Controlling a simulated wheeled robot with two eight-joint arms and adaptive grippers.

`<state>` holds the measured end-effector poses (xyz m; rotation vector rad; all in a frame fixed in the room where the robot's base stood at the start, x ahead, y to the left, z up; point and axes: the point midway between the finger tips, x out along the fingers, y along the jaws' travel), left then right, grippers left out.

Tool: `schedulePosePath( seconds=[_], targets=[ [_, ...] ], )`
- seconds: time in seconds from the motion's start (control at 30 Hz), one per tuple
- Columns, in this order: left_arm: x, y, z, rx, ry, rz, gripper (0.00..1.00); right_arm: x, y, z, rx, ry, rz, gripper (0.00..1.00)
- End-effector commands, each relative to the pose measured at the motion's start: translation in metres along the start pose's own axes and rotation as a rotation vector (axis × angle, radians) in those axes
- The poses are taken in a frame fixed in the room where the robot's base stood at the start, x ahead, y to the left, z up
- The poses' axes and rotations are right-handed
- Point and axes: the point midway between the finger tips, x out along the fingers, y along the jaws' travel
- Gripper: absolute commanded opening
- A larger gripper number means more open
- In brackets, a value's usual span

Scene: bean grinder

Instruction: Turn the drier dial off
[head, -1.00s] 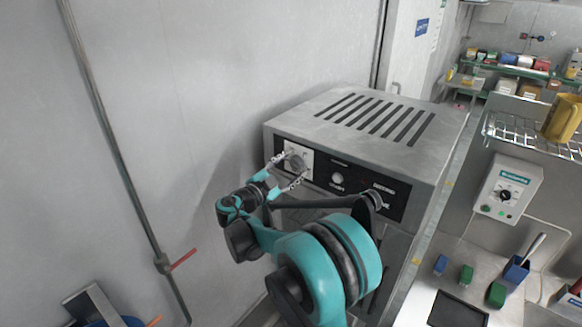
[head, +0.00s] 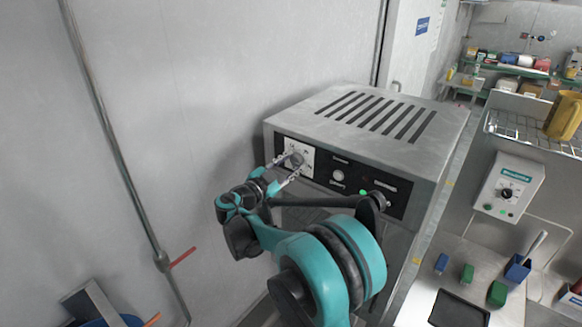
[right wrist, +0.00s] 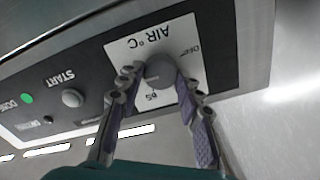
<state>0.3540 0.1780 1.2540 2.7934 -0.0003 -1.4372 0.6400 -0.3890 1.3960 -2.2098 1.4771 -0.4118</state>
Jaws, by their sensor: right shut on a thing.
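The drier is a grey metal cabinet (head: 433,150) with slots in its top. Its dial (head: 297,159) is a round grey knob on a white square plate at the left of the black front panel. In the right wrist view the dial (right wrist: 160,70) sits on the plate marked "AIR °C", with "OFF" lettering to its right. My right gripper (head: 288,166) is at the dial. The right wrist view shows its two fingers (right wrist: 158,78) shut on the dial, one on each side. The fingers hide part of the plate. My left gripper is not in view.
The black panel also carries a START button (right wrist: 72,97) and a lit green light (head: 363,192). A grey wall stands close on the left, with a pipe and red lever (head: 183,257). A bench with a control box (head: 508,188) and small coloured blocks is at the right.

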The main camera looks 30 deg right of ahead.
Motion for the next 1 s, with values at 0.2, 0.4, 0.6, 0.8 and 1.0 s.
schedulePosePath(
  seconds=[0.2,0.4,0.6,0.8,1.0],
  targets=[
    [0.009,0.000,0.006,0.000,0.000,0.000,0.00,0.000,0.000,0.001,-0.200,0.003,-0.001,0.06],
    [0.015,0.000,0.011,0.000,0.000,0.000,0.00,0.000,-0.001,0.000,-0.391,0.003,-0.001,0.06],
    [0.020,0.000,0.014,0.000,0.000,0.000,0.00,0.000,-0.001,0.000,-0.581,0.004,-0.001,0.06],
    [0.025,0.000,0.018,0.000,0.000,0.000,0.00,0.001,-0.002,0.000,-0.771,0.004,-0.001,0.06],
    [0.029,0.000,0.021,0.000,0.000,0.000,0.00,0.001,-0.002,0.000,-0.961,0.005,-0.001,0.06]
  ],
)
